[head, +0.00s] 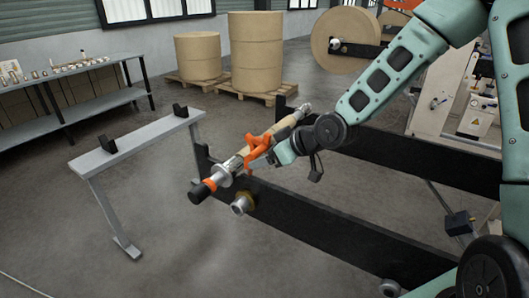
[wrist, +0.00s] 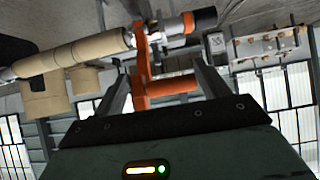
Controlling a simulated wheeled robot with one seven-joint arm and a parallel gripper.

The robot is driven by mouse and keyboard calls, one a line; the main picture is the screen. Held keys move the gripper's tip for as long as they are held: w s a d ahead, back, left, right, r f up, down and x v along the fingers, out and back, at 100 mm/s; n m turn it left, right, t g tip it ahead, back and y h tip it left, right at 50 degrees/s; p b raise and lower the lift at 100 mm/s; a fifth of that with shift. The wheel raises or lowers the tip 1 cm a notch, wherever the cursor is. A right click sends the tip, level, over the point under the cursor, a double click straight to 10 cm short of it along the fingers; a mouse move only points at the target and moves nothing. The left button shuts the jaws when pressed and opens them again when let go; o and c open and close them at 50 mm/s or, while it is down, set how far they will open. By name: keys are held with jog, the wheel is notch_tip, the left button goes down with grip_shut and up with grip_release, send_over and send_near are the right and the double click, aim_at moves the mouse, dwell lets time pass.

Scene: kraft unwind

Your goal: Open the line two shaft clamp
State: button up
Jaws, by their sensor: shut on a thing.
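The orange shaft clamp (head: 258,147) sits around the shaft near its black-ended tip in the head view. The clamp also shows in the wrist view (wrist: 141,55), with an orange handle (wrist: 170,86) sticking out sideways. My gripper (head: 279,155) is at the clamp. In the wrist view its two fingers stand on either side of the handle and are shut on it. The shaft (head: 227,170) carries a tan core (head: 274,135) and lies across the black frame. My gripper partly hides the clamp in the head view; I cannot tell whether the clamp's jaw is open.
A black frame beam (head: 330,222) runs below the shaft, with a metal stub (head: 242,204) on it. A grey stand (head: 135,145) with black rests is at the left. Brown rolls (head: 257,50) stand on pallets behind. The floor between stand and frame is clear.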

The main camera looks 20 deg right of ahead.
jog(key=shift+s+d+f, duration=0.2)
jog(key=shift+s+f, duration=0.15)
jog(key=shift+f, duration=0.15)
jog(key=o, duration=1.4)
jog(key=shift+r, duration=0.1)
jog(key=shift+w+r, duration=0.1)
jog(key=p+v, duration=0.2)
jog(key=v, duration=1)
jog(key=shift+p, duration=0.35)
